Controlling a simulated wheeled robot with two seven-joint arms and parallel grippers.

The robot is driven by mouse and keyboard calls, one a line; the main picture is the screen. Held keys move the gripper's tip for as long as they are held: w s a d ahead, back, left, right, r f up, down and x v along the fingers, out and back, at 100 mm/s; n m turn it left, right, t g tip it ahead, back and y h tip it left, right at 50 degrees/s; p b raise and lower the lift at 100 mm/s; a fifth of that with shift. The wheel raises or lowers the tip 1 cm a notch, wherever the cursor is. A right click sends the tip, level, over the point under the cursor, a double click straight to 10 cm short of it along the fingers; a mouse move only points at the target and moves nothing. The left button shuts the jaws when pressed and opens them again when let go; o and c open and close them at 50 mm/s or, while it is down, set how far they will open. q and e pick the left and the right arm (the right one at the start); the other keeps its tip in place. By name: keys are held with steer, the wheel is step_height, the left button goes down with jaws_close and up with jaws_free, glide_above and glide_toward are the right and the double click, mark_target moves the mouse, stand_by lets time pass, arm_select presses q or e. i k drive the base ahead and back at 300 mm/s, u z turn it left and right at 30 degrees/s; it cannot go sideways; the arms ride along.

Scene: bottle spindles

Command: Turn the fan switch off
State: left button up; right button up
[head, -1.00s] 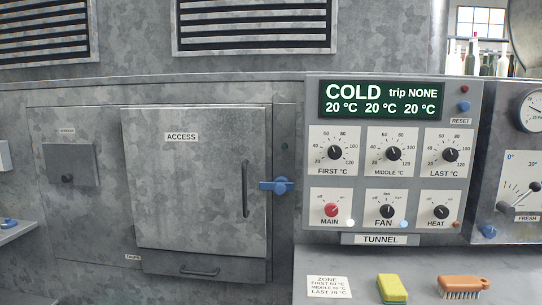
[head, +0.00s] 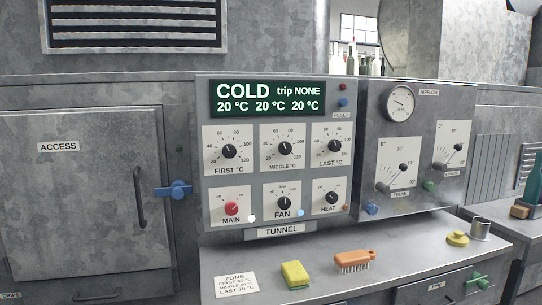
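The fan switch (head: 283,203) is a black knob on a white plate marked FAN, in the bottom row of the tunnel control panel (head: 256,232). Its pointer is too small to read surely. A pale blue lamp (head: 300,213) shows at its lower right. The red main knob (head: 232,208) is on its left and the black heat knob (head: 331,198) on its right. The green display (head: 268,97) reads COLD, trip NONE, and 20 °C three times. Neither gripper is in view.
Below the panel, a shelf (head: 330,288) holds a zone card (head: 235,284), a yellow-green sponge (head: 295,274), an orange brush (head: 353,261), a yellow knob-like object (head: 457,239) and a metal cup (head: 480,228). An access door (head: 75,200) with a blue latch (head: 174,190) is at left.

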mark_target(283, 202)
steer(key=z, duration=1.1)
steer(key=i, duration=0.5)
steer(key=u, duration=0.95)
